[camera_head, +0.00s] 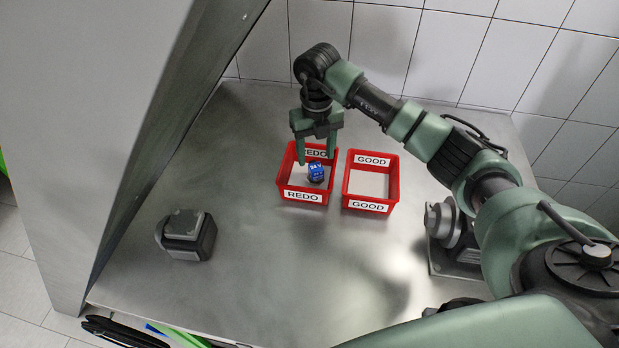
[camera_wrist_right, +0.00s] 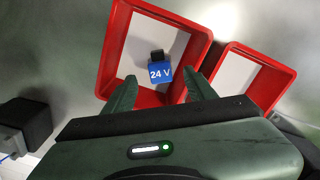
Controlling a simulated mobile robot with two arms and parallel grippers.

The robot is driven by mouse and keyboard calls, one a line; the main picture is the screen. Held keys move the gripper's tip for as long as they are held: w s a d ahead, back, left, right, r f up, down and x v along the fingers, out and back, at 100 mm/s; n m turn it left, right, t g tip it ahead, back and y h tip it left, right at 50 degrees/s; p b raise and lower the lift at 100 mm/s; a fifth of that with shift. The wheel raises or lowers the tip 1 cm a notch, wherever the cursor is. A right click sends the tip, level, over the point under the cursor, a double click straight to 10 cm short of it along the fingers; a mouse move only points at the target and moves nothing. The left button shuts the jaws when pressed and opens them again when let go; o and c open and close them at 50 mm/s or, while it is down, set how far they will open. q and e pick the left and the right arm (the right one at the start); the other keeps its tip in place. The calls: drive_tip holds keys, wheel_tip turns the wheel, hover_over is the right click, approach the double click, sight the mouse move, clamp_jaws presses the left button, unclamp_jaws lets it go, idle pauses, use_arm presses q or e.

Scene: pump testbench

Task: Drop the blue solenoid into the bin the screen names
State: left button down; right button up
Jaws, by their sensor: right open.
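The blue solenoid (camera_head: 315,172) lies inside the red bin labelled REDO (camera_head: 284,190), the left one of two bins. In the right wrist view the solenoid (camera_wrist_right: 160,73) shows a "24 V" label and a black part, and sits on the pale floor of the red REDO bin (camera_wrist_right: 115,45). My right gripper (camera_head: 317,159) is open above this bin, its fingers apart and clear of the solenoid. The open fingers also show in the wrist view (camera_wrist_right: 163,92). The red bin labelled GOOD (camera_head: 396,185) stands to the right and looks empty. No readable screen is in view.
A grey and black block-shaped device (camera_head: 186,235) stands on the left of the metal table (camera_head: 270,270). A large grey panel (camera_head: 90,110) rises at the left, and a tiled wall (camera_head: 450,50) closes the back. The table's middle front is clear.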

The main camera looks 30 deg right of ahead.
wheel_tip(320, 180, up, 6)
drive_tip(key=b, duration=0.1)
drive_tip(key=shift+r, duration=0.15)
idle(0.4)
